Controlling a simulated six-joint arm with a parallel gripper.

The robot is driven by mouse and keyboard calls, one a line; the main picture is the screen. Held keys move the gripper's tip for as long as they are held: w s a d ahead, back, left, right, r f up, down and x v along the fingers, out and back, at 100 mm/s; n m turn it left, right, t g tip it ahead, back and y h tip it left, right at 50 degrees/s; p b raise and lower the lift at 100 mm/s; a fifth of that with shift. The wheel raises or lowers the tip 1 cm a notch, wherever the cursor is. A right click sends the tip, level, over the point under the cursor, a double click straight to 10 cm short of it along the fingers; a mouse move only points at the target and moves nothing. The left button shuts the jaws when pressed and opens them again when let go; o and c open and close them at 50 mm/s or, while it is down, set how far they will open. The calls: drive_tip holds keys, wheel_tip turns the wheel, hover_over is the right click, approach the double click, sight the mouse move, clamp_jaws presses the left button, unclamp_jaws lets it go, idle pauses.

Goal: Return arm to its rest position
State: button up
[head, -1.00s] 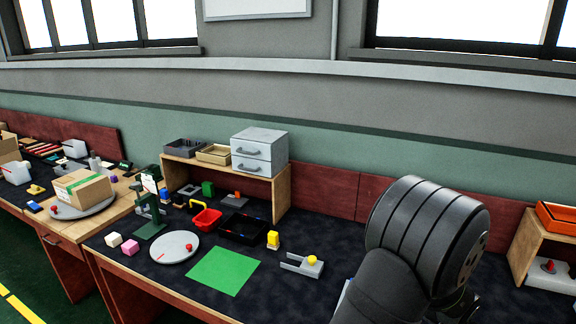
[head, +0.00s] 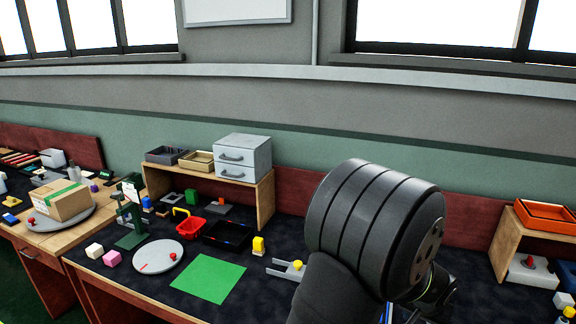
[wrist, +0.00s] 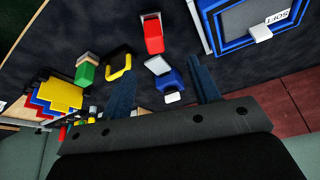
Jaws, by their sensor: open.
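My gripper (wrist: 160,68) shows in the wrist view with its two dark fingers spread apart and nothing held between them. It hangs above the dark worktop. Beyond the fingers are a small blue and white object (wrist: 170,80) and a red object (wrist: 153,35). In the head view my arm's large dark joint fills the right of the bench, and my gripper cannot be made out there.
A wooden shelf (head: 264,203) carries a grey drawer unit (head: 243,156). An orange tray (head: 545,214) is at right.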

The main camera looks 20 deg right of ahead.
drive_tip(key=w+a+r+n, duration=0.1)
drive_tip(key=w+a, duration=0.7)
drive_tip(key=w, duration=0.3)
drive_tip(key=w+a+r+n+t+y, duration=0.1)
drive_tip(key=w+a+n, duration=0.1)
drive_tip(key=w+a, duration=0.5)
drive_tip(key=w, duration=0.5)
drive_tip(key=shift+a+n, duration=0.3)
drive_tip(key=shift+a, duration=0.05)
